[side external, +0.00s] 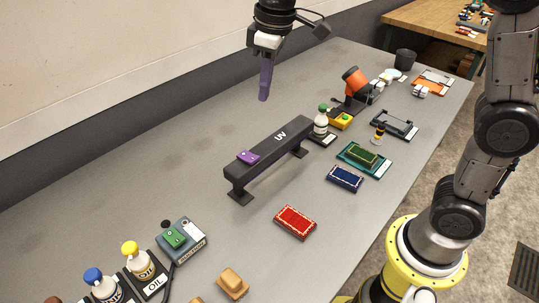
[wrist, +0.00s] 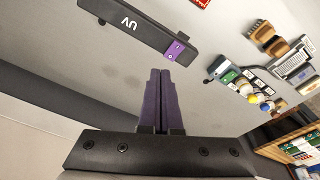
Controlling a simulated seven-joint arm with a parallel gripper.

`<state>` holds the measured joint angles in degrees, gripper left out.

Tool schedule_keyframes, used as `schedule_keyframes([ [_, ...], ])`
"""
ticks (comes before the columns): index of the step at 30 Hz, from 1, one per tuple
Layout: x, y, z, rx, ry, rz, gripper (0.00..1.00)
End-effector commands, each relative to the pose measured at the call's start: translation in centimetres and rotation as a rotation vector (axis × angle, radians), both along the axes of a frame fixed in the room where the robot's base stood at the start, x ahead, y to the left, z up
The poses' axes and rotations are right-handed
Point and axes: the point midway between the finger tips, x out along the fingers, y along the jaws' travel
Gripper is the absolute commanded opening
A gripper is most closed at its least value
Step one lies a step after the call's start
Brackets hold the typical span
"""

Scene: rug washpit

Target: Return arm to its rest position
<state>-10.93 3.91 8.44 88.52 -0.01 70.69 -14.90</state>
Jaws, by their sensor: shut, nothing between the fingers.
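My gripper (side external: 265,82) hangs above the far part of the table, behind the UV bar, with purple fingers pointing down. Its fingers also show in the wrist view (wrist: 160,85), side by side and closed, with nothing between them. The gripper is clear of the table and touches nothing. The black UV bar (side external: 270,150) stands on two feet in mid-table, with a purple block (side external: 248,156) on its near end; the bar also shows in the wrist view (wrist: 130,22).
Small rugs in red (side external: 295,221), blue (side external: 345,178) and green (side external: 362,155) lie right of the bar. A white bottle (side external: 321,122) stands by its far end. The table behind the bar is clear, up to the wall.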

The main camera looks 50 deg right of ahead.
Motion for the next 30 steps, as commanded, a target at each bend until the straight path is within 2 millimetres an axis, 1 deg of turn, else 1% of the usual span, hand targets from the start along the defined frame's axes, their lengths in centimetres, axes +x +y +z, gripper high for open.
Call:
schedule_keyframes([
  [1, -1.8, -1.2, 1.6, 0.008, -0.040, -0.025, 0.00],
  [3, -4.3, -2.5, 2.8, 0.017, -0.081, -0.061, 0.00],
  [5, -6.5, -3.5, 3.6, 0.025, -0.117, -0.091, 0.00],
  [6, -8.0, -4.1, 3.9, 0.029, -0.141, -0.113, 0.00],
  [8, -10.2, -4.9, 4.1, 0.037, -0.176, -0.147, 0.00],
  [9, -11.7, -5.4, 4.1, 0.043, -0.198, -0.170, 0.00],
  [11, -14.0, -6.1, 3.8, 0.051, -0.233, -0.206, 0.00],
  [13, -16.5, -6.7, 3.0, 0.061, -0.270, -0.249, 0.00],
  [15, -18.9, -7.2, 1.7, 0.071, -0.302, -0.292, 0.00],
  [18, -21.5, -7.6, -0.5, 0.086, -0.333, -0.347, 0.00],
  [21, -23.0, -7.7, -2.5, 0.096, -0.340, -0.385, 0.00],
  [24, -23.5, -7.7, -4.1, 0.102, -0.323, -0.409, 0.00],
  [26, -23.5, -7.7, -4.6, 0.108, -0.324, -0.425, 0.00],
  [30, -23.3, -7.7, -4.4, 0.111, -0.331, -0.430, 0.00],
])
